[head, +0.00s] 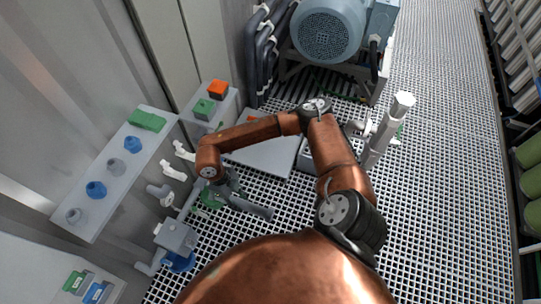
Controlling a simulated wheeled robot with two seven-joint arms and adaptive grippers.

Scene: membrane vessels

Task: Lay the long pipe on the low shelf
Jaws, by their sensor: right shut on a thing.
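My right arm reaches up from the bottom, bends at the elbow and folds back to the left. My right gripper (232,190) hangs from its end left of the middle, low over the grating. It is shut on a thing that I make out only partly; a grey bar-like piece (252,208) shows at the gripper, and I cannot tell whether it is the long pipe. A long whitish pipe (384,138) with fittings stands tilted right of my elbow. A light grey flat plate (268,154) lies low behind my forearm; I cannot tell whether it is the low shelf. My left gripper is out of view.
A wall shelf (104,187) at left bears a green block and several knobs. A smaller shelf (226,103) bears orange and green blocks. A blue motor (328,29) stands at the back. Pipework with a grey box (176,236) is at lower left. The grating at right is clear.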

